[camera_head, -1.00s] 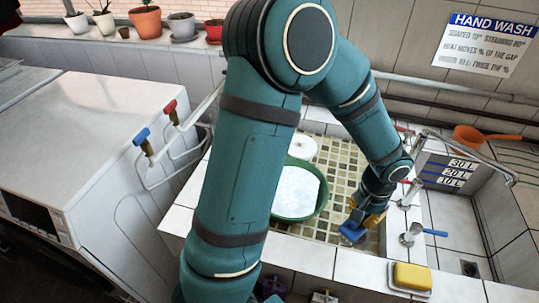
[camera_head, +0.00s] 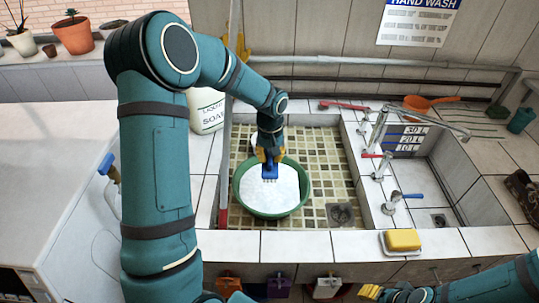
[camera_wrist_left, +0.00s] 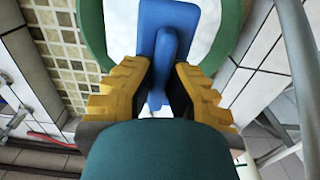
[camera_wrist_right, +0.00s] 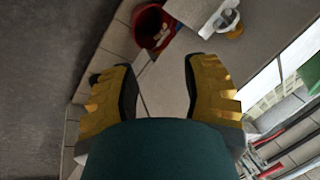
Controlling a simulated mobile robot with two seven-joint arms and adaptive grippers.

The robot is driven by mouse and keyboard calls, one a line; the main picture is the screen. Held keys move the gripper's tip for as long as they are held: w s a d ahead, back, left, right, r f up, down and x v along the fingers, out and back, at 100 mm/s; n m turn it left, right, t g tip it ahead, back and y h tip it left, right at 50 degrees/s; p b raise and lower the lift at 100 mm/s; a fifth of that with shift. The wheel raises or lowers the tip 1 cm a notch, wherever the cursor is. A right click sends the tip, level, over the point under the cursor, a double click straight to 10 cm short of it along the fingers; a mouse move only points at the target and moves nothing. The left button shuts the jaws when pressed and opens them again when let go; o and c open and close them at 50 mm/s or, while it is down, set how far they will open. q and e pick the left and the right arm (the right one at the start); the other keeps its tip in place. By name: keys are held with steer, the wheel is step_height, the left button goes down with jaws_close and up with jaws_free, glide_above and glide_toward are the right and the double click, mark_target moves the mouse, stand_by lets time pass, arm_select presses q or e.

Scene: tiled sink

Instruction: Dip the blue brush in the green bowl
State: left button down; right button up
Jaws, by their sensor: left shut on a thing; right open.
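The green bowl (camera_head: 242,200) stands in the tiled sink basin, filled with white, foamy-looking content. My left gripper (camera_head: 268,157) is shut on the blue brush (camera_head: 270,172) and holds it over the bowl, bristles pointing down. The left wrist view shows the brush (camera_wrist_left: 168,30) between the yellow fingers, with the green rim (camera_wrist_left: 95,30) beyond it. I cannot tell whether the bristles touch the white surface. My right gripper (camera_head: 370,292) is at the bottom edge of the head view. In the right wrist view its fingers (camera_wrist_right: 160,85) are apart and empty.
A yellow sponge (camera_head: 403,239) lies on a dish on the sink's front ledge. A soap container (camera_head: 207,112) stands left behind the basin. Taps (camera_head: 380,130) and an orange scoop (camera_head: 425,103) are at the right. A red bucket (camera_wrist_right: 150,25) shows in the right wrist view.

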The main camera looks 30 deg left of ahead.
arm_select(q)
steer(key=shift+f+b, duration=4.25)
steer(key=shift+f, duration=1.75)
arm_select(e)
step_height(320, 180, down, 8)
steer(key=shift+s+f, duration=0.2)
steer(key=shift+s, duration=0.25)
steer(key=shift+a, duration=0.1)
arm_select(q)
steer(key=shift+r+p, duration=2)
steer(key=shift+r, duration=0.95)
steer(key=shift+r+p, duration=1.75)
steer(key=shift+r, duration=0.85)
arm_select(e)
step_height(320, 180, up, 7)
steer(key=shift+w+r, duration=0.2)
steer(key=shift+w, duration=0.05)
